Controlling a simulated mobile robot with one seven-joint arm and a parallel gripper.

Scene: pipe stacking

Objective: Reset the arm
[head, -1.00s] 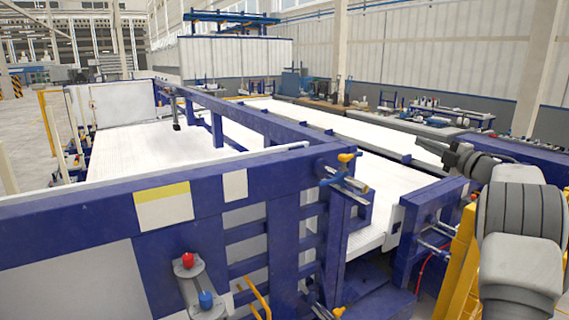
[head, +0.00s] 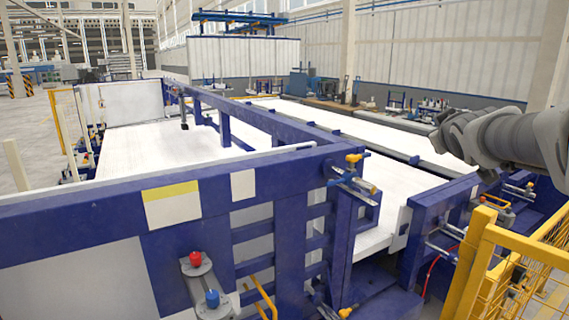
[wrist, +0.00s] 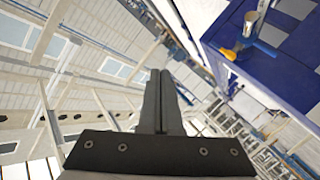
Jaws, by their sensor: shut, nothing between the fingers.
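My gripper (wrist: 158,90) shows in the wrist view as two dark fingers pressed together, with nothing between them. Behind the fingers are walls, windows and beams of the hall, seen at a steep tilt. My grey arm (head: 500,137) reaches in from the right edge of the head view, above the blue frame. The gripper itself cannot be made out in the head view.
A large blue frame (head: 110,215) with a white deck (head: 140,155) fills the middle. A yellow mesh guard (head: 490,260) stands at the lower right. A red knob (head: 195,258) and a blue knob (head: 212,299) sit on the near panel.

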